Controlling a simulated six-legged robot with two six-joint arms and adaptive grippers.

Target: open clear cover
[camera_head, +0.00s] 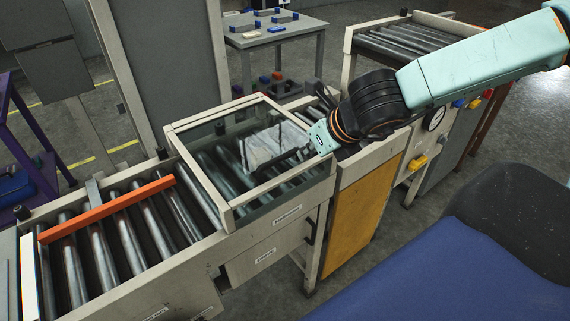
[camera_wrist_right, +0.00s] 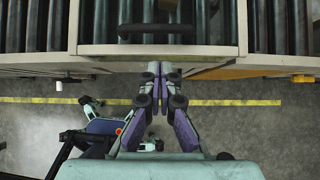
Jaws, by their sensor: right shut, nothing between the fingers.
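The clear cover (camera_head: 229,209) is a pale-framed box with a see-through top, lying closed over the rollers of the conveyor in the head view. A pale, crumpled-looking patch shows through its panel. In the right wrist view a black bar handle (camera_wrist_right: 157,28) lies across the rollers by the beige frame. My right gripper (camera_head: 319,138) is at the cover's right side in the head view, its fingertips hard to make out. In the right wrist view the right gripper (camera_wrist_right: 160,69) is shut and empty, its tips below the handle in the picture, apart from it. My left gripper is not in view.
An orange bar (camera_head: 107,208) lies across the rollers left of the cover. A yellow panel (camera_head: 362,216) and a gauge (camera_head: 434,118) are on the machine fronts at right. A table (camera_head: 277,39) with small blue parts stands behind.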

